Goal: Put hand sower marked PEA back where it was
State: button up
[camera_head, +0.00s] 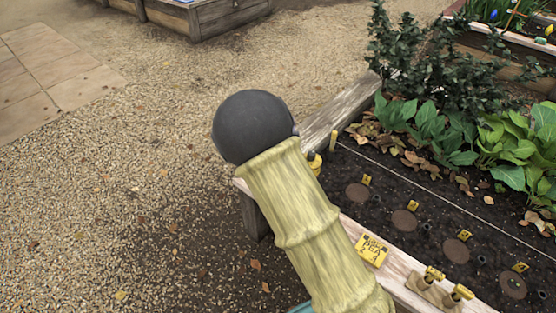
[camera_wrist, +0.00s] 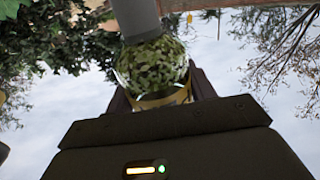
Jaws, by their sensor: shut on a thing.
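In the wrist view my gripper (camera_wrist: 160,100) is shut on a hand sower (camera_wrist: 152,64). The sower has a clear rounded body full of green seeds, a yellow band low down and a grey tube at the top of the picture. Its marking cannot be read, so I cannot tell whether it says PEA. In the head view my yellow-sleeved arm hides the gripper. A small yellow piece (camera_head: 315,162) shows beside the arm at the bed's corner; I cannot tell whether it belongs to the held sower. A yellow card (camera_head: 371,250) with dark lettering lies on the bed's front rail (camera_head: 402,268).
Brass-and-yellow tools (camera_head: 462,293) stand in a wooden holder on the front rail. The soil (camera_head: 385,220) has several round brown discs with yellow tags. Leafy plants (camera_head: 440,130) fill the back of the bed. Gravel (camera_head: 130,190) at left is open.

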jog(key=f, duration=0.3)
jog(key=shift+a+f+b, duration=0.15)
jog(key=shift+a+b, duration=0.05)
jog(key=shift+b, duration=0.2)
jog(key=shift+f+b, duration=0.75)
jog(key=shift+f, duration=1.2)
jog(key=shift+f, duration=0.15)
jog(key=o, duration=1)
